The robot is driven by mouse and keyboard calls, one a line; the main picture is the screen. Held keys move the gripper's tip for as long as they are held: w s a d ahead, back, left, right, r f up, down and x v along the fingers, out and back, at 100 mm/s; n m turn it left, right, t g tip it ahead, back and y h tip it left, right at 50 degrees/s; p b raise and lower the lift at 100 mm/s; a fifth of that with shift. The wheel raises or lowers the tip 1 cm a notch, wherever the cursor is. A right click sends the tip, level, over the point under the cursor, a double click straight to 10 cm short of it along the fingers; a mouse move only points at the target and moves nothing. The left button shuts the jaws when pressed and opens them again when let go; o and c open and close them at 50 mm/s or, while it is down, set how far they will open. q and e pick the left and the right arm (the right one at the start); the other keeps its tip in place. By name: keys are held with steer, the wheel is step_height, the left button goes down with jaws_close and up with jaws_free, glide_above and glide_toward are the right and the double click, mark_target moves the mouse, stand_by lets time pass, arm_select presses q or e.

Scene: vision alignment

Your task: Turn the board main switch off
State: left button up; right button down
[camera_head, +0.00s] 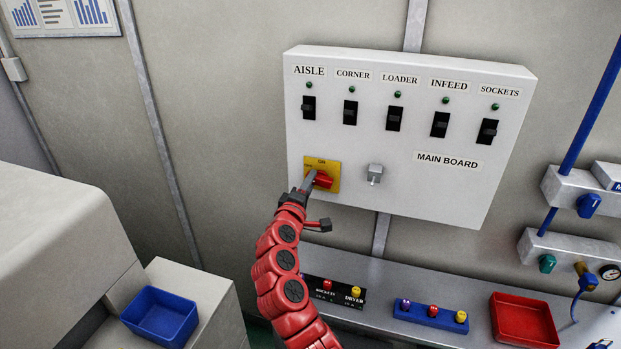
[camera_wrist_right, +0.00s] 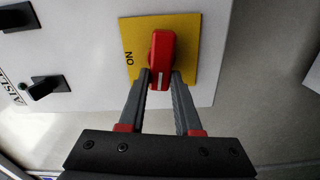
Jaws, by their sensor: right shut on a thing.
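The main board (camera_head: 350,190) is a white panel on the wall. At its lower left is the main switch, a red handle (camera_head: 323,180) on a yellow plate (camera_head: 322,163). My right gripper (camera_head: 309,182) reaches it from below and is shut on the red handle. In the right wrist view the red handle (camera_wrist_right: 162,60) sits between the fingertips (camera_wrist_right: 161,80), on the yellow plate (camera_wrist_right: 190,32). The word ON shows at the plate's lower left there, and a white mark is on the handle's end. My left gripper is not in view.
Several black toggle switches (camera_head: 394,117) with dark green lamps sit above, under labels. A grey knob (camera_head: 374,174) is right of the main switch. Below are a shelf (camera_head: 400,275), a button box (camera_head: 333,291), a red tray (camera_head: 523,320) and a blue bin (camera_head: 160,316).

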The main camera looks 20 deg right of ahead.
steer(key=shift+f+n+p, duration=0.1)
steer(key=shift+n+p, duration=0.25)
steer(key=shift+n, duration=0.55)
steer(key=shift+f, duration=0.1)
steer(key=c, duration=0.6)
jaws_free()
steer(key=shift+a, duration=0.1)
steer(key=b+v, duration=0.5)
steer(key=v, duration=1.2)
steer(key=shift+b, duration=0.3)
